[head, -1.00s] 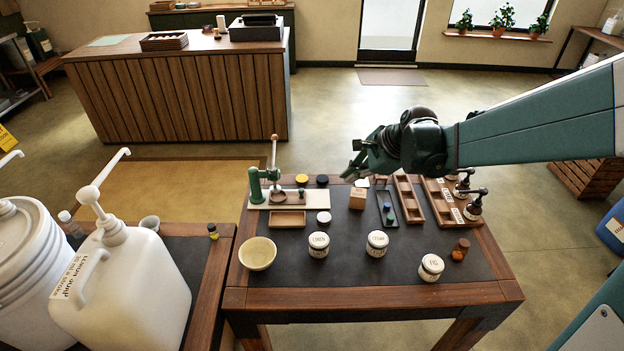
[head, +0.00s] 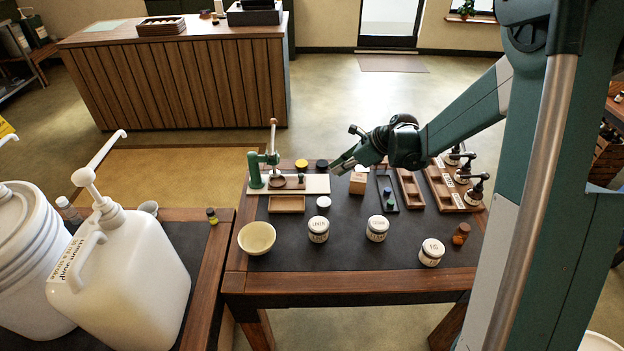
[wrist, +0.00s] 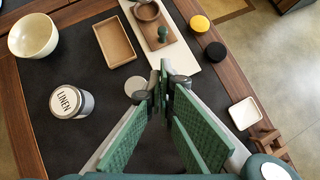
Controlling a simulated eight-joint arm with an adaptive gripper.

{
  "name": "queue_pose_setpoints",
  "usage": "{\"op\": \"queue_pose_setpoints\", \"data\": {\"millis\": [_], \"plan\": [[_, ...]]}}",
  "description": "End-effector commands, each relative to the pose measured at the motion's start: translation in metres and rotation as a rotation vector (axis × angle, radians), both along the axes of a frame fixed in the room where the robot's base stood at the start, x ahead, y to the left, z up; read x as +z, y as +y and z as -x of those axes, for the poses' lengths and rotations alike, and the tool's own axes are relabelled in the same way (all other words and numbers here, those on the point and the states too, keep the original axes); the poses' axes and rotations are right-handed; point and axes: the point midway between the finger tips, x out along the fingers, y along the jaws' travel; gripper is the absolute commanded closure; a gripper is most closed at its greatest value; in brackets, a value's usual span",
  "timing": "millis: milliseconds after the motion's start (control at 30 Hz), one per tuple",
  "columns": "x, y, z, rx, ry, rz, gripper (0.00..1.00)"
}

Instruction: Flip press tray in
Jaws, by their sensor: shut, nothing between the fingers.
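The press (head: 256,172) is green with an upright lever (head: 274,135), on a pale board (head: 318,185) at the table's back left. A brown wooden press tray (head: 292,183) lies on that board. In the wrist view the press tray (wrist: 172,48) shows a round cup (wrist: 147,12) and a small green knob (wrist: 163,33). My gripper (head: 338,168) is shut and empty, to the right of the press and above the table. In the wrist view my gripper's tips (wrist: 163,78) are just below the board's near end in the picture, apart from the tray.
An empty wooden tray (head: 287,204) lies before the board. Yellow (head: 302,164) and black (head: 321,164) round lids are behind it. A cream bowl (head: 257,238), labelled jars (head: 318,230) and a wooden block (head: 358,182) stand around. The dark mat's front middle is clear.

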Motion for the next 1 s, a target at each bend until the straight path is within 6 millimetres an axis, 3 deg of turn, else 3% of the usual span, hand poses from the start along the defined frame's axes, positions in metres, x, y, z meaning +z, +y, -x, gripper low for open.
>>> {"op": "queue_pose_setpoints", "data": {"millis": [567, 1000], "plan": [[-0.005, 0.003, -0.002, -0.004, 0.005, -0.004, 1.0], [-0.043, 0.029, -0.015, -0.003, 0.005, -0.003, 1.0]]}}
